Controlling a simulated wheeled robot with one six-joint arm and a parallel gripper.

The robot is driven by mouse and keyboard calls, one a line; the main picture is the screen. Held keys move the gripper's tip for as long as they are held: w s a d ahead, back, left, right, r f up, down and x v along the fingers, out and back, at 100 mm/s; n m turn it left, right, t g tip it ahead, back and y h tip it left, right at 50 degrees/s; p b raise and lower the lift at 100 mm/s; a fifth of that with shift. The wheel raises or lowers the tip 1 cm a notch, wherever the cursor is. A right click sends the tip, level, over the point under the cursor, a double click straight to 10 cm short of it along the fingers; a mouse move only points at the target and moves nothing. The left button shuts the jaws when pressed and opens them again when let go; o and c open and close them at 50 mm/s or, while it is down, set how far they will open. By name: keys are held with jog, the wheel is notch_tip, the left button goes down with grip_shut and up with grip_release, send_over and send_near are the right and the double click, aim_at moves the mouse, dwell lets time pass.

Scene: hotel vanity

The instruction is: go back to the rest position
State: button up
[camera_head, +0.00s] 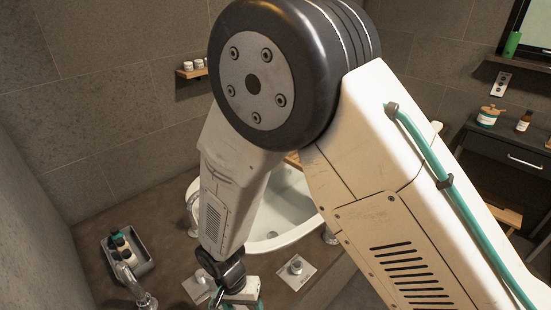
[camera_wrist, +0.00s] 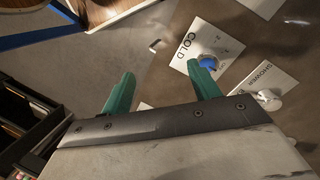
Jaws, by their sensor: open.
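My gripper (camera_wrist: 161,92) shows in the wrist view as two green fingers set well apart, with nothing between them. In the head view my arm fills the middle, and only the wrist end shows low in the picture; the fingertips are hidden there. In the wrist view, a white plate marked COLD (camera_wrist: 186,49) with a blue-topped knob (camera_wrist: 207,63) lies just beyond the right finger. I cannot tell whether the finger touches it. A second plate marked SHOWER (camera_wrist: 270,76) with a pale knob lies to its right.
A white basin (camera_head: 285,212) is partly hidden behind my arm. A grey tray (camera_head: 128,252) with dark bottles stands at the left, near a metal tap (camera_head: 135,285). A plate with a knob (camera_head: 296,268) lies right of my wrist. A dark side table (camera_head: 510,155) stands at the right.

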jog(key=w+d+r+n+g, duration=0.1)
jog(key=d+r+n, duration=0.1)
jog(key=d+r, duration=0.75)
jog(key=d+r+n, duration=0.3)
jog(key=d+r, duration=0.4)
jog(key=r, duration=0.6)
jog(key=s+d+r+m+t+y, duration=0.1)
jog(key=s+d+r, duration=0.3)
jog(key=d+r, duration=0.4)
jog(key=s+d+r+m+t+y, duration=0.1)
jog(key=s+d+r, duration=0.4)
jog(key=d, duration=0.5)
notch_tip(320, 180, up, 3)
jog(key=shift+f+m+t, duration=0.1)
jog(key=shift+m+t, duration=0.6)
jog(key=shift+t, duration=0.3)
jog(key=shift+s+d, duration=0.1)
